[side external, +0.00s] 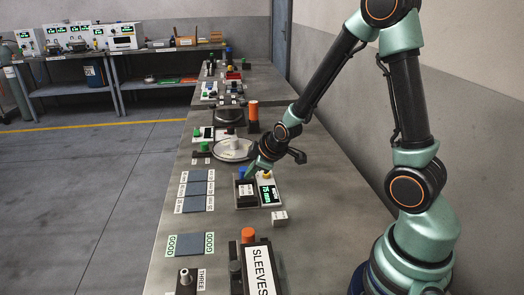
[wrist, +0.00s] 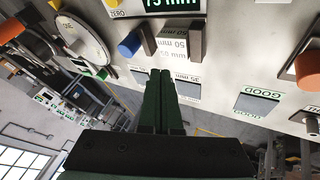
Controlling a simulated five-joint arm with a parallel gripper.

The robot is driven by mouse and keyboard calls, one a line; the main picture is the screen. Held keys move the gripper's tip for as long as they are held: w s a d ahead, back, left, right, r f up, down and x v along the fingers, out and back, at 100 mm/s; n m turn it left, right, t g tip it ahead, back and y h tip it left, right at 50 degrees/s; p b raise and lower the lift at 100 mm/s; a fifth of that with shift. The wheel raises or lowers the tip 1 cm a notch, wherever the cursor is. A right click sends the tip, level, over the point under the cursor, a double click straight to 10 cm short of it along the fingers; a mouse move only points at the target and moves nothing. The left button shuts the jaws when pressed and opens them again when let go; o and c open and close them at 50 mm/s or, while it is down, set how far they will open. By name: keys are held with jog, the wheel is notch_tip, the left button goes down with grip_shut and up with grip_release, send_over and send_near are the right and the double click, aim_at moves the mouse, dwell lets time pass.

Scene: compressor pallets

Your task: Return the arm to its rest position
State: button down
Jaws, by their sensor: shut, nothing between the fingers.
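My gripper (side external: 251,171) hangs over the middle of the long grey bench in the side view, low beside a measuring unit with a lit green "75 mm" display (side external: 269,194). In the wrist view the two dark green fingers of my gripper (wrist: 160,72) are together, with nothing between them. My arm reaches down and to the left from its base at the right. I cannot tell whether the fingertips touch the unit's blue knob (side external: 242,172).
A round pale dish (side external: 232,150) and an orange-topped post (side external: 253,114) stand farther back. Dark labelled pads (side external: 196,189) lie to the left, with a GOOD pad (side external: 191,244) nearer. A SLEEVES box (side external: 262,270) and orange knob (side external: 248,235) stand in front. A small white block (side external: 279,217) lies right.

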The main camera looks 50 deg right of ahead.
jog(key=s+a+r+m, duration=0.3)
jog(key=s+a+r, duration=0.1)
jog(key=s+r, duration=0.3)
jog(key=s+a+r+m+g+y, duration=0.1)
jog(key=s+a+r+m, duration=0.2)
jog(key=s+r, duration=0.4)
notch_tip(320, 180, up, 2)
jog(key=shift+s+a+r+g, duration=0.2)
jog(key=shift+a+r+g, duration=0.1)
jog(key=shift+a, duration=0.15)
